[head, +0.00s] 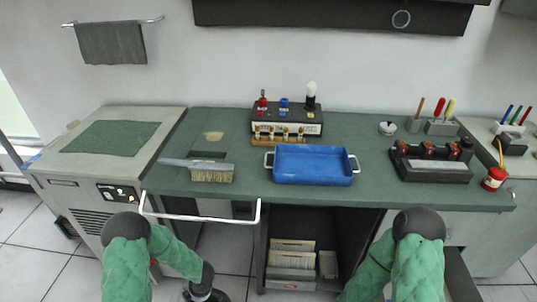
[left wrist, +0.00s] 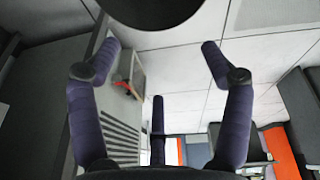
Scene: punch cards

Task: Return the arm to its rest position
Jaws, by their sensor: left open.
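My left arm (head: 170,250) is in green sleeving at the lower left of the head view, bent down in front of the bench. Its dark wrist end reaches the bottom edge there, and the fingers cannot be made out. In the left wrist view my left gripper (left wrist: 161,48) is open, with its purple fingers wide apart and nothing between them but tiled floor beyond. My right arm (head: 418,262) is at the lower right, with its elbow below the bench edge; its gripper is out of the picture.
The green bench (head: 230,150) carries a blue tray (head: 312,179), a brush (head: 212,173), a device with knobs (head: 287,118) and a dark block unit (head: 432,160). A white rail (head: 205,217) sticks out near my left arm. An open shelf holds card boxes (head: 292,260).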

